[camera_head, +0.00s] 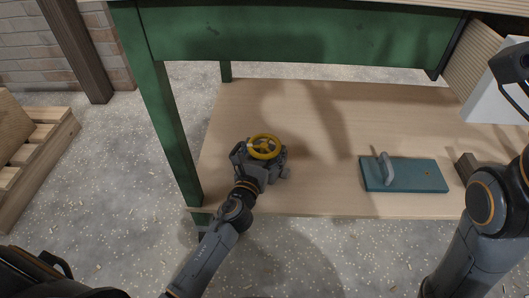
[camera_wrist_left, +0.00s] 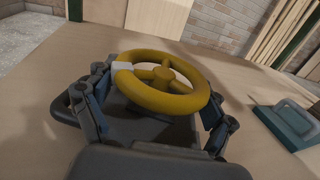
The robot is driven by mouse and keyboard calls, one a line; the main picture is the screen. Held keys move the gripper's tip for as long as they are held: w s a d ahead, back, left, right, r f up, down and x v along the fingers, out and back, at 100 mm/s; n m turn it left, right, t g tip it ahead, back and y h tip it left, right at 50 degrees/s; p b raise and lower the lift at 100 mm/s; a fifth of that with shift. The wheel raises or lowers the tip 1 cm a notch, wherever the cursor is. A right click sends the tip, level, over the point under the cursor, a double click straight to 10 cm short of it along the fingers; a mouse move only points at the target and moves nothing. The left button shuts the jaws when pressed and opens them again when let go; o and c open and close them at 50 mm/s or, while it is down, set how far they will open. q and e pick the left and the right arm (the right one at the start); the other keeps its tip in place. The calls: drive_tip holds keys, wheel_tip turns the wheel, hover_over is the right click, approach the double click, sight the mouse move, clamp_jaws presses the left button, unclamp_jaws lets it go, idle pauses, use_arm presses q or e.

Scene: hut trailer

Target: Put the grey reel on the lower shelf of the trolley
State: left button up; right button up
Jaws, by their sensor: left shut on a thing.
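The grey reel (camera_head: 270,170) has a grey body, a side handle and a yellow three-spoked wheel on top. It is at the front left of the trolley's wooden lower shelf (camera_head: 330,120), between green legs. My left gripper (camera_head: 258,172) is shut on the reel's body from the front. In the left wrist view the reel (camera_wrist_left: 160,82) stands between both fingers, wheel upward and roughly level. Its underside is hidden, so I cannot tell whether it touches the shelf.
A teal plate with a grey handle (camera_head: 405,174) lies on the shelf's right part. A green leg (camera_head: 170,120) stands close left of the reel, and a green beam (camera_head: 300,35) crosses above. The shelf's middle and back are clear. A wooden pallet (camera_head: 35,150) is far left.

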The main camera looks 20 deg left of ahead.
use_arm(q)
drive_tip(key=shift+r, duration=0.1)
drive_tip(key=o, duration=1.7)
drive_tip(key=shift+f, duration=0.2)
drive_tip(key=shift+r, duration=0.2)
drive_tip(key=s, duration=1.1)
drive_tip(key=shift+s+d+f, duration=0.1)
drive_tip(key=shift+d, duration=0.05)
drive_tip(key=shift+s+b, duration=0.3)
drive_tip(key=shift+s, duration=0.1)
